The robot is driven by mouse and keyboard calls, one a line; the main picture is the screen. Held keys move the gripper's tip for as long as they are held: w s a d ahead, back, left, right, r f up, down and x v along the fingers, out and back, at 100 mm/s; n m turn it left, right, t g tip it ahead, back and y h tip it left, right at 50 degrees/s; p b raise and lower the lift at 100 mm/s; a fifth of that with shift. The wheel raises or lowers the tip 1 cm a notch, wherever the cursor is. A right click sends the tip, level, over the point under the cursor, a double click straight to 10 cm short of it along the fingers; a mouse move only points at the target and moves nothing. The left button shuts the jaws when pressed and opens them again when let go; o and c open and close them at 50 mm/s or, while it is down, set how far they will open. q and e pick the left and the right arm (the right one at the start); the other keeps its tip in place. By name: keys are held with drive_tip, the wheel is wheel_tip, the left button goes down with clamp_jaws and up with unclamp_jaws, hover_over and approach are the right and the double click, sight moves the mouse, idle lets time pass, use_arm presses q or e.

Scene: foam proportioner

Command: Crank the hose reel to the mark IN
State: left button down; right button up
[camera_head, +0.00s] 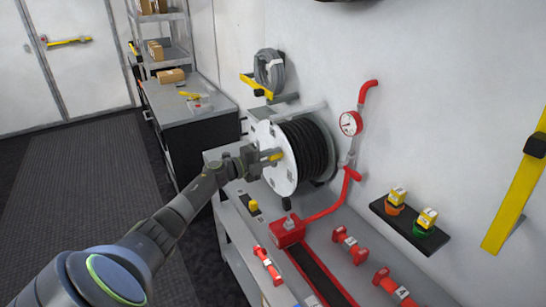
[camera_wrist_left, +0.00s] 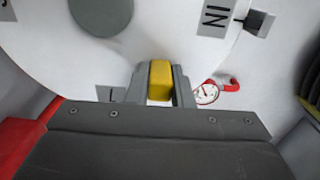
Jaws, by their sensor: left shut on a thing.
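The hose reel has a white disc (camera_head: 283,179) facing my left arm and black hose (camera_head: 308,145) wound behind it. My left gripper (camera_head: 266,158) is at the disc, shut on the yellow crank handle (camera_head: 273,156). In the left wrist view the handle (camera_wrist_left: 160,80) sits between the two grey fingers. The IN label (camera_wrist_left: 214,16) is on the disc's upper right there, beside a dark block (camera_wrist_left: 254,22) at the rim. Another label (camera_wrist_left: 110,93) is partly hidden by the gripper, and only an "L" reads. My right gripper is not in view.
The reel stands on a grey bench against the wall. A red gauge (camera_head: 350,123) and red pipe (camera_head: 326,211) are close to its right. A red valve box (camera_head: 287,231) and several red fittings lie in front. A grey coil (camera_head: 268,70) hangs behind.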

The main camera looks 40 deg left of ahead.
use_arm(q)
drive_tip(key=c, duration=1.3)
unclamp_jaws()
drive_tip(key=shift+a, duration=0.1)
drive_tip(key=shift+s+a, duration=0.25)
drive_tip(key=shift+s, duration=0.2)
drive_tip(key=shift+b+v, duration=2.45)
drive_tip(key=shift+v, duration=5.7)
